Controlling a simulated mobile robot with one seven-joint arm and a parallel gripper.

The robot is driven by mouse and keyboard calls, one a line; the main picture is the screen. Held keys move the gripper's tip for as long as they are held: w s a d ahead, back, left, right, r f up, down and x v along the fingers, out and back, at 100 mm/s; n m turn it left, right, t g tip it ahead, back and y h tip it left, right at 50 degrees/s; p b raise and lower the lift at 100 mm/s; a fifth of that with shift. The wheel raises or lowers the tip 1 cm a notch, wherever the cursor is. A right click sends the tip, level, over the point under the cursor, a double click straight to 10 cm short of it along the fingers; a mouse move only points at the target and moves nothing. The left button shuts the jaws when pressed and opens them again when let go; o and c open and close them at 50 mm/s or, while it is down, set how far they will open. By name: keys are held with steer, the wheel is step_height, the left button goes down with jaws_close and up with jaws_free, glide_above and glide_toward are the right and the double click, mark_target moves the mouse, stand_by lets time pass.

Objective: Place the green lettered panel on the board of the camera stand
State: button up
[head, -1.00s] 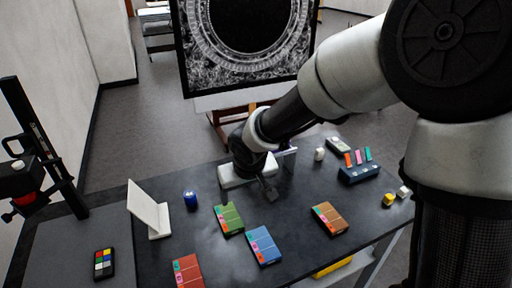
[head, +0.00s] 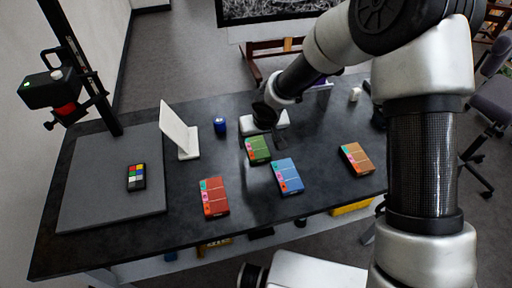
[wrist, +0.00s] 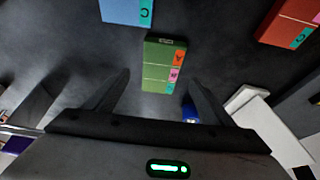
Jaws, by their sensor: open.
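The green lettered panel (head: 258,149) lies flat on the dark table; in the wrist view the green panel (wrist: 158,52) shows orange, pink and teal lettered tabs along one edge. My gripper (head: 279,133) is open and empty, just behind and right of the panel in the head view. In the wrist view the fingers of my gripper (wrist: 158,80) point toward the panel, with nothing held between them. The camera stand (head: 78,70) is at the left, with a column, a camera and a grey board (head: 95,190). A colour checker (head: 136,177) lies on the board.
Blue (head: 287,176), red (head: 213,196) and brown (head: 355,158) panels lie nearby. A white upright plate (head: 180,132) and a blue jar (head: 220,126) stand between the green panel and the board. The board is bare around the colour checker.

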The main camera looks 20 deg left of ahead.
mark_target(256, 145)
steer(key=x, duration=0.4)
steer(key=shift+w+a+f, duration=0.1)
steer(key=shift+a+f, duration=0.1)
steer(key=shift+f, duration=0.1)
steer(key=shift+r, duration=0.1)
steer(key=c, duration=1.3)
